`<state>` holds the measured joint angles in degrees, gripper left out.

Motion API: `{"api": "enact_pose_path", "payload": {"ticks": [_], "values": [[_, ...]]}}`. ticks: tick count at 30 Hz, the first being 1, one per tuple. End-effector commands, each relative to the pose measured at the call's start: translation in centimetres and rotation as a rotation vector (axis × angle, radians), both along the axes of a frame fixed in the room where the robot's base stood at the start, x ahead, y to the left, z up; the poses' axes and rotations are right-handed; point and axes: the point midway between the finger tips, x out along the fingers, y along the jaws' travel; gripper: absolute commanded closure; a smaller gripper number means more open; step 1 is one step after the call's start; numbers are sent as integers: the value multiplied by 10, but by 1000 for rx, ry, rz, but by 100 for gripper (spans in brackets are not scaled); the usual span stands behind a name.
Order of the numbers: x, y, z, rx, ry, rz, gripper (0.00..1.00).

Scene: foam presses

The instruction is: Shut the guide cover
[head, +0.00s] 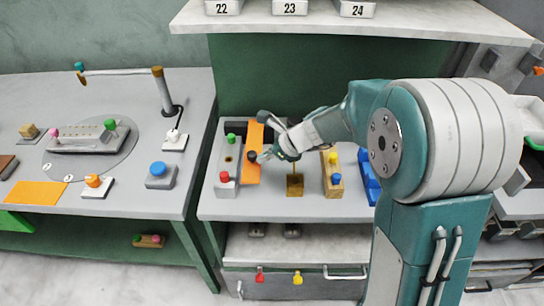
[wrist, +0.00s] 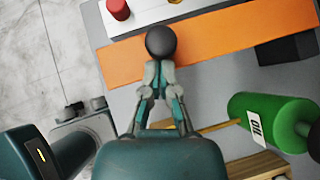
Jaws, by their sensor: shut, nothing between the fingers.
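The guide cover appears to be the long flat orange plate (head: 251,172) on the middle bench, with a round black knob (head: 252,156) on it. It lies beside a grey block (head: 228,165) with a green and a red button. My gripper (head: 266,156) is shut and empty, just right of the knob. In the wrist view my gripper's fingertips (wrist: 160,68) are right at the knob; I cannot tell whether they touch it.
A brass-coloured base (head: 295,186) and a wooden block (head: 332,174) with a blue knob stand to the right. A green cylinder (wrist: 268,118) lies right of my gripper in the wrist view. A shelf (head: 330,24) overhangs the bench. Bare bench shows along the front.

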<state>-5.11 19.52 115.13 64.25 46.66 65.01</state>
Motion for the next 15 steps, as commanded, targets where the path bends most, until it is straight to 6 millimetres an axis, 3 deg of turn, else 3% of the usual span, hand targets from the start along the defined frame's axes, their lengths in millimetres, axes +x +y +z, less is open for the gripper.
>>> {"api": "enact_pose_path", "payload": {"ticks": [3,7,15], "values": [[0,31,0,0,0,7,100],[1,58,0,0,-1,6,100],[2,79,0,1,0,2,100]]}}
